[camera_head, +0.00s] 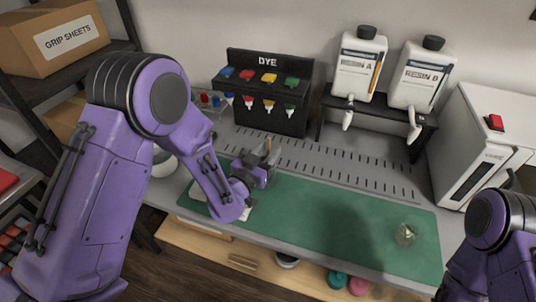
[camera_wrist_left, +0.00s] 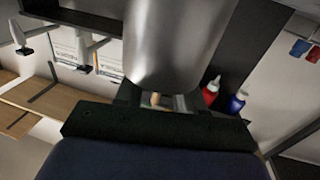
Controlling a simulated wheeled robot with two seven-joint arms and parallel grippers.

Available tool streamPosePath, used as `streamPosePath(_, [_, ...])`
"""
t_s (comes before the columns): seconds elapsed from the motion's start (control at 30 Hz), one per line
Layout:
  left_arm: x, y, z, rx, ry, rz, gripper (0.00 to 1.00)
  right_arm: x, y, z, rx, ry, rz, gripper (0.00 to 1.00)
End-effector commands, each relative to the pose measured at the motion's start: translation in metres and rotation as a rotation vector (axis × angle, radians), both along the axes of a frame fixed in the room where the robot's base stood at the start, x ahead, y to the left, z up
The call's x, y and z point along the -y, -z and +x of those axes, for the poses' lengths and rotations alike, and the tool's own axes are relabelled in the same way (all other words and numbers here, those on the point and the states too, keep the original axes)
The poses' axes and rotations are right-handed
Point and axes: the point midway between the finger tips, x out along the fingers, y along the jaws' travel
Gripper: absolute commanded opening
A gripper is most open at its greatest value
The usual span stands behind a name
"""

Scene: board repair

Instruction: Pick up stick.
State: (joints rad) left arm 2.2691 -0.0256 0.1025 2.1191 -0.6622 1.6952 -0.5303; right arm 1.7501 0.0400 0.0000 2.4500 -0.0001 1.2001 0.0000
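My left gripper (camera_head: 262,168) is low over the back left part of the green mat, at a grey metal cup that its fingers partly hide. A thin tan stick (camera_head: 269,144) seems to show above it. In the left wrist view, a short pale wooden piece of the stick (camera_wrist_left: 155,99) shows between the dark fingers, below the large metal cup (camera_wrist_left: 175,45). I cannot tell whether the fingers grip it. My right gripper is out of view; only part of that arm shows at the lower right.
A clear cup (camera_head: 405,235) stands on the right of the green mat (camera_head: 340,225). Behind are a black dye rack (camera_head: 268,62), two resin bottles (camera_head: 358,65) on a stand, and a grey machine (camera_head: 488,150) at right. The mat's middle is clear.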

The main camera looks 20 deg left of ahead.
Motion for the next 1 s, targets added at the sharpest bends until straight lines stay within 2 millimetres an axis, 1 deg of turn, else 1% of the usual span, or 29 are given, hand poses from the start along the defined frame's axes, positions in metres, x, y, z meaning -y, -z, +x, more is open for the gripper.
streamPosePath(0.03, [0.001,-0.001,0.005,0.0,-0.001,-0.001,0.38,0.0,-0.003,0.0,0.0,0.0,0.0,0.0])
streamPosePath(0.1, [0.001,0.0,0.009,-0.001,-0.001,0.0,0.38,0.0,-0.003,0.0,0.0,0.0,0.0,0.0])
streamPosePath(0.27, [0.001,0.001,0.009,-0.001,-0.002,0.0,0.38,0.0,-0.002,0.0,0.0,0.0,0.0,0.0])
streamPosePath(0.3, [0.001,0.001,0.009,-0.001,-0.002,0.0,0.35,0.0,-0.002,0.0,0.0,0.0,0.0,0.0])
streamPosePath(0.37, [0.001,0.001,0.009,-0.001,-0.002,0.0,0.15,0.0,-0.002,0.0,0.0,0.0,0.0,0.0])
streamPosePath(0.4, [0.001,0.001,0.009,-0.001,-0.002,0.0,0.02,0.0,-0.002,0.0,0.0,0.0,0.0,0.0])
streamPosePath(0.43, [0.001,0.001,0.009,-0.001,-0.002,0.0,0.0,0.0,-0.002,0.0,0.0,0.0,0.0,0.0])
streamPosePath(0.83, [0.001,-0.001,0.009,0.0,-0.002,0.001,0.0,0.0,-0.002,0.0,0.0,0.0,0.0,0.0])
streamPosePath(0.97, [0.001,-0.013,0.009,0.002,-0.003,0.001,0.0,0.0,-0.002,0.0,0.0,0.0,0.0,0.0])
streamPosePath(1.0, [0.001,-0.019,0.009,0.003,-0.002,0.001,0.0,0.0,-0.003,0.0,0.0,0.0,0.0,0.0])
